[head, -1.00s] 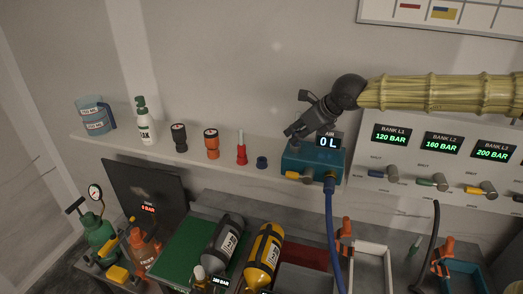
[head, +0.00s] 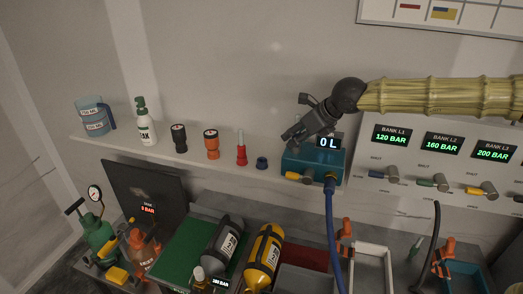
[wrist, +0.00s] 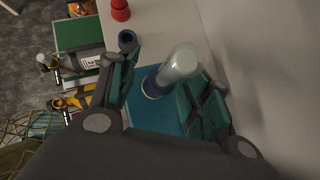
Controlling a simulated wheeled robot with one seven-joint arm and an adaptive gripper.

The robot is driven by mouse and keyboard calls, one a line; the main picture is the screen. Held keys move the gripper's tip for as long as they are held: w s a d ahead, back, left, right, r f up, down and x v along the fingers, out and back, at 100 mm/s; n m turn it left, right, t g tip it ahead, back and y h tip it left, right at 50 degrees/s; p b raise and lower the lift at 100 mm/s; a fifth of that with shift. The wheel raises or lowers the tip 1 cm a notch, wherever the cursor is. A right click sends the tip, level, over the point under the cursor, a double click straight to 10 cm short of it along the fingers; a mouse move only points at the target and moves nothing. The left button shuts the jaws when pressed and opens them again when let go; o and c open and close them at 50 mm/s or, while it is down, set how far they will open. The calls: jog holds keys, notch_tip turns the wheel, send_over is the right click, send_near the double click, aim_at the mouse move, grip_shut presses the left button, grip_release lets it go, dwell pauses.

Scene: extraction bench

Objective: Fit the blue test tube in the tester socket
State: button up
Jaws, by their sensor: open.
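The blue test tube (wrist: 180,62), clear with a dark blue band at its lower end, shows in the wrist view between the fingers of my gripper (wrist: 170,75). The tube's lower end meets the top of the blue-teal tester box (wrist: 150,115); how deep it sits, and the socket itself, I cannot tell. My fingers are open on either side of the tube. In the head view my gripper (head: 291,138) is over the tester (head: 310,166), whose display reads 0 L, and it hides the tube.
A small blue holder (head: 262,163) and a red holder with a tube (head: 241,150) stand left of the tester on the shelf. Orange (head: 211,144) and black (head: 179,138) fittings stand farther left. A blue hose (head: 330,225) hangs from the tester's front. Bank valves are at right.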

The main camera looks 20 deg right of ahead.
jog(key=v, duration=1.1)
jog(key=shift+s+r, duration=0.25)
jog(key=shift+r, duration=0.05)
jog(key=shift+d, duration=0.1)
